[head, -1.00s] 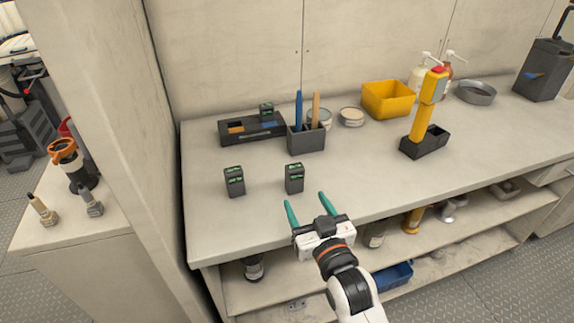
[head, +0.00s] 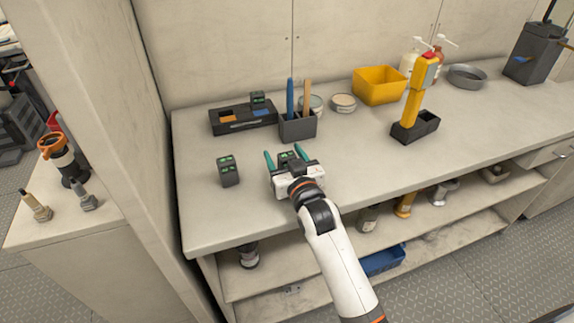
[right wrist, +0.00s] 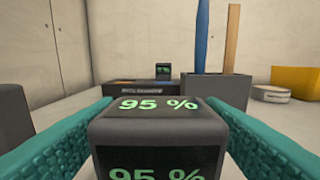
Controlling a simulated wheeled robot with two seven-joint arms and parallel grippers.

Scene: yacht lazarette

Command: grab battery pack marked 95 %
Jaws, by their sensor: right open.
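The battery pack marked 95 % (right wrist: 158,130) is a dark block with green digits on its top and front, standing upright on the counter. It also shows in the head view (head: 287,158), partly hidden by my gripper. My right gripper (head: 285,158) is open, with one teal finger on each side of this pack. In the right wrist view the fingers (right wrist: 158,140) flank it, and I cannot tell whether they touch it. A second pack (head: 228,171) stands to the left, and a third (head: 258,99) sits in the dark charging tray (head: 226,127); their digits are too small to read. My left gripper is not in view.
A dark holder (head: 298,128) with a blue and a wooden-coloured stick stands behind the pack. A yellow bin (head: 379,86) and a yellow device in a black base (head: 415,131) stand to the right. A partition wall (head: 135,130) bounds the counter's left side.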

